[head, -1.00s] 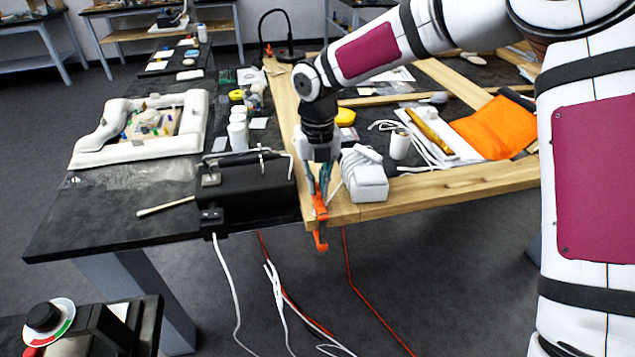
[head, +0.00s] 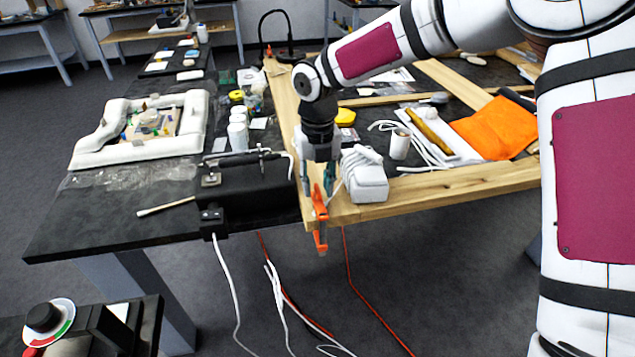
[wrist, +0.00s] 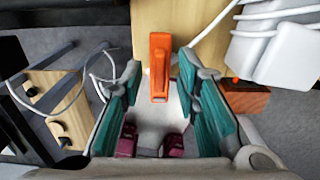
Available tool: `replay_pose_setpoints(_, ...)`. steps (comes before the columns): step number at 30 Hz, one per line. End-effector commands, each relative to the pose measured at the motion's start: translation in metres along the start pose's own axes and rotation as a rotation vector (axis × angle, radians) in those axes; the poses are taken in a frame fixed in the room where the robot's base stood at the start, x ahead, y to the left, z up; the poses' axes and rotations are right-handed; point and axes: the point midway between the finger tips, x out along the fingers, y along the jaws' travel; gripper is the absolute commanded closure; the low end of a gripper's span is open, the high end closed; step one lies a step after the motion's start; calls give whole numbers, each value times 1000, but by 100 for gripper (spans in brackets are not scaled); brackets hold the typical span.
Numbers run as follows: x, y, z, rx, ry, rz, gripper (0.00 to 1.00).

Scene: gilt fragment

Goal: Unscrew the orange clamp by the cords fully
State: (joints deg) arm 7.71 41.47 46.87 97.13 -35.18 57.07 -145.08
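The orange clamp (head: 319,204) sits at the front corner of the wooden frame (head: 440,186), its lower part hanging below the edge. White cords are wrapped on the white block (head: 367,183) just right of it. My gripper (head: 317,187) points down over the clamp with its fingers spread. In the wrist view the orange clamp (wrist: 159,68) stands between the teal-padded fingers, with a visible gap on each side. The clamp's lower part and screw are hidden in the wrist view.
A black box (head: 245,190) with a handle stands close left of my gripper. Red and white cords (head: 275,285) hang below the table edge. An orange cloth (head: 495,127) and a white roll (head: 399,145) lie farther right. The floor in front is open.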

Motion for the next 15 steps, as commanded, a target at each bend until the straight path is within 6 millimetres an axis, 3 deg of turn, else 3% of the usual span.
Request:
replay_pose_setpoints(5, -10, 0, 0, 1, -1, -1, 71)
replay_pose_setpoints(15, -76, 0, 1, 1, -4, -1, 71)
